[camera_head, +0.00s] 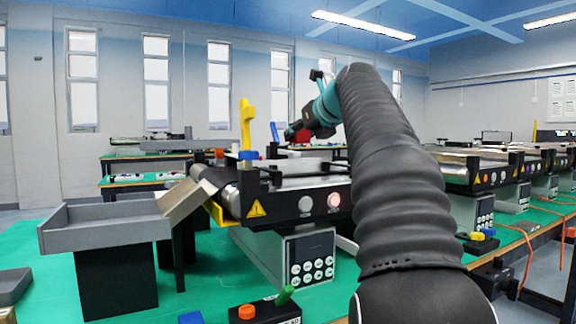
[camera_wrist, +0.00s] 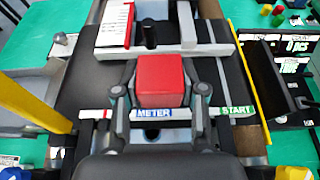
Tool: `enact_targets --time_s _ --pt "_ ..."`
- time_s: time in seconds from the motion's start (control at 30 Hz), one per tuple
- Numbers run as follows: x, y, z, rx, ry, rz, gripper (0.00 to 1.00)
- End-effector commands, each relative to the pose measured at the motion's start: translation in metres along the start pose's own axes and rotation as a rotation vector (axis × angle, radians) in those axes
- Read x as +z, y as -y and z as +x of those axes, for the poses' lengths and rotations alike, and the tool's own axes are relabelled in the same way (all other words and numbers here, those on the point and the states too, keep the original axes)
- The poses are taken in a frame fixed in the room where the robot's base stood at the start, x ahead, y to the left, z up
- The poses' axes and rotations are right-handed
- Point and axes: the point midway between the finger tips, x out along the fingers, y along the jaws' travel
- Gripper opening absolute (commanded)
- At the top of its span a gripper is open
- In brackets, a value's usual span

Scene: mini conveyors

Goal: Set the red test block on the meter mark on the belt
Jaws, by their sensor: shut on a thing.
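The red test block (camera_wrist: 160,80) sits between the two fingers of my gripper (camera_wrist: 160,92) in the wrist view, and the fingers are shut on it. In the head view the block (camera_head: 301,137) is a small red patch below my gripper (camera_head: 304,130), above the level of the belt. The blue METER label (camera_wrist: 154,112) is on the strip just below the block in the wrist view. The dark belt (camera_wrist: 232,75) runs under it. Whether the block touches the belt in the wrist view is hard to tell.
A white bar fence (camera_wrist: 165,50) crosses the belt beyond the block, with a red-and-white card (camera_wrist: 115,25) beside it. A green START label (camera_wrist: 237,110) is right of METER. A yellow post (camera_head: 246,125) stands at the belt's near end, by a grey tray (camera_head: 105,233).

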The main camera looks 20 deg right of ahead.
Motion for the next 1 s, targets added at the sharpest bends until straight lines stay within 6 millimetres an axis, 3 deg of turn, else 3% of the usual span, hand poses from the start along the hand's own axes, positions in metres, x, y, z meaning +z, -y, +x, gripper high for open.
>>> enact_targets --time_s 0.1,0.3,0.43,0.7,1.0 --pt "-0.005 -0.007 0.027 0.004 0.0 -0.002 0.05" --pt "-0.008 -0.01 0.053 0.001 0.001 0.0 0.05" --pt "-0.013 -0.01 0.059 -0.002 0.001 0.0 0.05" --pt "-0.045 -0.009 0.071 -0.004 0.0 0.002 0.05" --pt "-0.046 -0.009 0.071 -0.005 0.001 0.001 0.05"
